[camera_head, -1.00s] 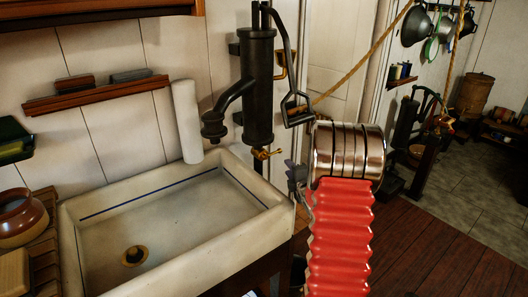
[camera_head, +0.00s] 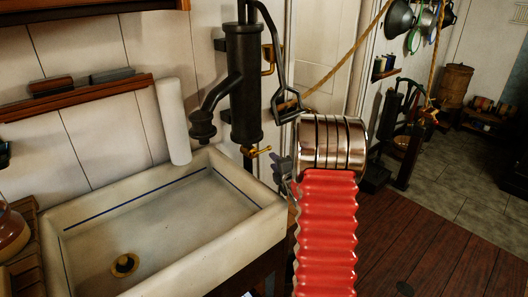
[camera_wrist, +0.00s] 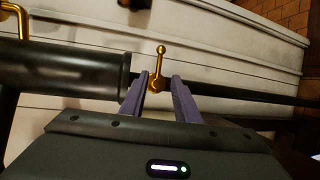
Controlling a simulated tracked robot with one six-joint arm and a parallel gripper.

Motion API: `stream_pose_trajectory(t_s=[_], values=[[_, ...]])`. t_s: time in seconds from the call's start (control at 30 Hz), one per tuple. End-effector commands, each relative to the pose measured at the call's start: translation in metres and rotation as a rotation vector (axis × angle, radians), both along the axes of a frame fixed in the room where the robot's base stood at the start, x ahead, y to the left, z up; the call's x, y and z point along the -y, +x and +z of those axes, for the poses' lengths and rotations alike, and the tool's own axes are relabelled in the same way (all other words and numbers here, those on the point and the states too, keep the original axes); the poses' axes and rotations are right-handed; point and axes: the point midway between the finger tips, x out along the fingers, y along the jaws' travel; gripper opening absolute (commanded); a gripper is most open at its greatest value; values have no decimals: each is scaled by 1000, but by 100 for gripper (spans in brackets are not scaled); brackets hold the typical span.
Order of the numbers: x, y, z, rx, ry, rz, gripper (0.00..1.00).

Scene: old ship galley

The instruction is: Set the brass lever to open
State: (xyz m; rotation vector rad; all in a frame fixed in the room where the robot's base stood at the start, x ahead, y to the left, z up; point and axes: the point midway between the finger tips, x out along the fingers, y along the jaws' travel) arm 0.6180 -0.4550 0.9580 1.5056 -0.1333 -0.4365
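The brass lever (camera_head: 257,152) is a small brass handle with a ball end at the foot of the dark iron pump (camera_head: 243,85), above the sink's right rear corner. In the wrist view the brass lever (camera_wrist: 160,62) points up in the picture from its round hub, beside the end of the dark pump cylinder (camera_wrist: 75,68). My gripper (camera_wrist: 159,77) is open, with its two purple-grey fingers apart on either side of the lever's hub. Gaps show in places, but contact is unclear. In the head view my gripper (camera_head: 280,168) is partly hidden by my arm, just right of the lever.
A pale sink (camera_head: 75,236) with a brass drain stands below the pump. The pump's handle (camera_head: 287,103) and a rope (camera_head: 345,78) hang close above my arm. A white roll (camera_head: 172,120) stands behind the sink. Open wooden floor (camera_head: 410,255) lies to the right.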

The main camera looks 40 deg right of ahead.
Motion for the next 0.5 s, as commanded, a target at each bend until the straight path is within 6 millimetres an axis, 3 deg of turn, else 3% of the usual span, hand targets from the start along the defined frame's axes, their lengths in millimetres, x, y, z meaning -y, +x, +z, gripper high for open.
stream_pose_trajectory(t_s=[0.5], values=[[20, 56, -11, 2, 0, 2, 29]])
